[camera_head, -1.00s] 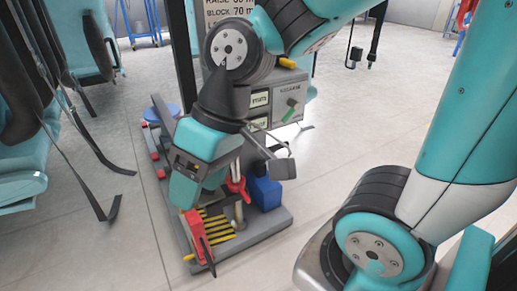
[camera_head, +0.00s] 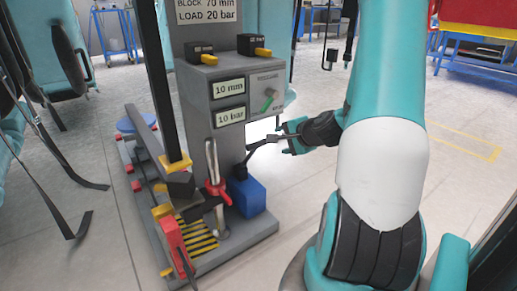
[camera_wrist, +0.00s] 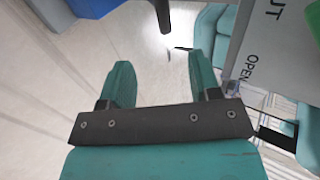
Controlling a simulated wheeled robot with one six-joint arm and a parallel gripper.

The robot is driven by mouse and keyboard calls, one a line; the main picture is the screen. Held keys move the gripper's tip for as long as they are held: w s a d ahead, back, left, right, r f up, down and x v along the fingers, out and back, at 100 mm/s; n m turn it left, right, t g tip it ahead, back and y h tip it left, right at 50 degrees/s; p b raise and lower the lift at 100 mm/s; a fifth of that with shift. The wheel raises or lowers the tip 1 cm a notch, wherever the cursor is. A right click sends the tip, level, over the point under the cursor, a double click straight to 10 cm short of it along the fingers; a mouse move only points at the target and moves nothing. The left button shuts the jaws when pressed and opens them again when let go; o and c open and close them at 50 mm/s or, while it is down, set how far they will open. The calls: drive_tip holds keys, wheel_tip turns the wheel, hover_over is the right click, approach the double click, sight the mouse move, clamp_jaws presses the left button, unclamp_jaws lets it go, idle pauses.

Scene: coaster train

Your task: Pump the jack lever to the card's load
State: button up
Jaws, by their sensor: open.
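The card (camera_head: 207,10) above the column reads "BLOCK 70 mm, LOAD 20 bar". Two displays on the grey box read 10 mm (camera_head: 229,88) and 10 bar (camera_head: 230,116). The dark jack lever (camera_head: 258,147) rises to the right from the blue pump block (camera_head: 248,197). My gripper (camera_head: 283,141) is at the lever's outer end in the head view. In the wrist view its two teal fingers (camera_wrist: 168,82) are open and empty. The lever (camera_wrist: 162,14) shows beyond the fingertips there, apart from them. The far fingertip is hard to make out in the head view.
A panel with a green handle (camera_head: 268,99) is on the grey box, beside the lever. A red clamp (camera_head: 217,189) and a red-and-black piece (camera_head: 172,246) stand on the grey base (camera_head: 240,240). Teal seats (camera_head: 62,50) are at left.

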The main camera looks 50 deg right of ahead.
sight(260, 144)
drive_tip(key=b+x, duration=0.5)
drive_tip(key=x, duration=1)
drive_tip(key=shift+w+f+b, duration=0.25)
drive_tip(key=shift+w+b, duration=0.05)
drive_tip(key=shift+w, duration=0.05)
